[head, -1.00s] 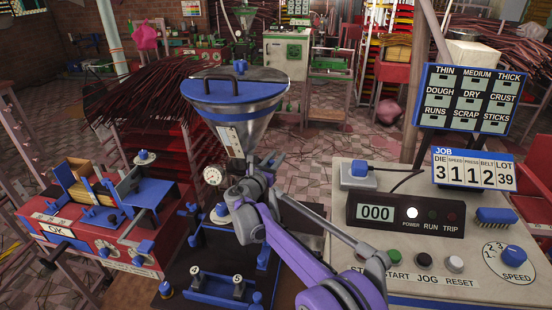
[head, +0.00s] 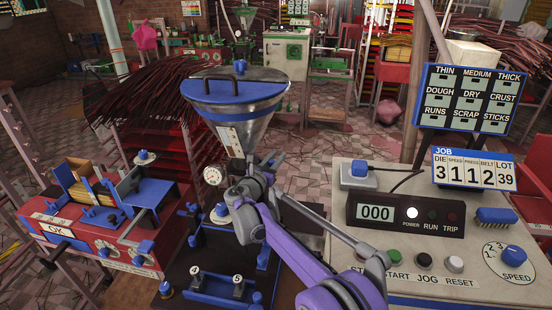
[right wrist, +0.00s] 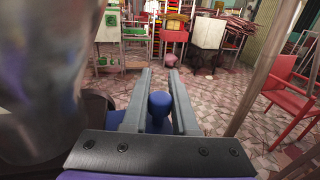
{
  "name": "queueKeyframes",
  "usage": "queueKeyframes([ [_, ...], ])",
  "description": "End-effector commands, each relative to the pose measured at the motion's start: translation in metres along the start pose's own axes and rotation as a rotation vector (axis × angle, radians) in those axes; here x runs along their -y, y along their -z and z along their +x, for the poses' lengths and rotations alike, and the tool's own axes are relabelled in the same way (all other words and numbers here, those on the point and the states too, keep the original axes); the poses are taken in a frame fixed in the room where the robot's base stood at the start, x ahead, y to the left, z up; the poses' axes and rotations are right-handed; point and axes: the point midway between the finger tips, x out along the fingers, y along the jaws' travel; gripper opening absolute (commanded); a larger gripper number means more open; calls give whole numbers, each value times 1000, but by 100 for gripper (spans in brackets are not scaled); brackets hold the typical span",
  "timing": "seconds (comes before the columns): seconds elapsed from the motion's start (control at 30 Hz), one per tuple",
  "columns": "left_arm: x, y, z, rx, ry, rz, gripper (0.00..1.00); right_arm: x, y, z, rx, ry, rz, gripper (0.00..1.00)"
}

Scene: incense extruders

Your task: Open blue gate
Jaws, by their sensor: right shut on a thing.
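A blue round knob (right wrist: 158,105) on a blue stem sits between the two grey fingers of my right gripper (right wrist: 160,78) in the right wrist view. The fingers are shut on it. In the head view my right gripper (head: 232,203) is at the extruder, just below the steel hopper (head: 236,115) with its blue lid, and the blue knob (head: 221,210) shows at its left. The gate itself is largely hidden behind my wrist and forearm, so I cannot tell how far it is open. My left gripper is not in view.
A pressure gauge (head: 213,175) stands close left of my gripper. A control panel (head: 400,215) with display and buttons is on the right. A red bench (head: 85,240) with blue fittings is on the left. Dark incense sticks (head: 150,100) lie behind it.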

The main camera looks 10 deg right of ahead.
Motion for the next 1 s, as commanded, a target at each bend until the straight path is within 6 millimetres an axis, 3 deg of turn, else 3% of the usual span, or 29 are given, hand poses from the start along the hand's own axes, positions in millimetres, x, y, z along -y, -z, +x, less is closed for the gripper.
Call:
queueKeyframes([
  [0.17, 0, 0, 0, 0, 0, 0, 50, 4, 0, 1, 0, 1, 0, 0],
  [0.47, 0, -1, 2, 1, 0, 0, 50, 47, 0, 12, 0, 3, 1, 0],
  [0.73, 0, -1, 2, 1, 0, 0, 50, 47, 0, 12, 0, 0, 1, 0],
  [0.77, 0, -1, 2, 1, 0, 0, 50, 47, 0, 12, 0, 0, 1, 32],
  [0.8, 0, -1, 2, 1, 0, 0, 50, 47, 0, 12, 0, 0, 1, 39],
  [0.9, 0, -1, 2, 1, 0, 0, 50, 47, 0, 12, 0, 0, 0, 56],
  [1.0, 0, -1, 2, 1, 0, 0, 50, 47, 0, 12, 0, 0, 0, 56],
])
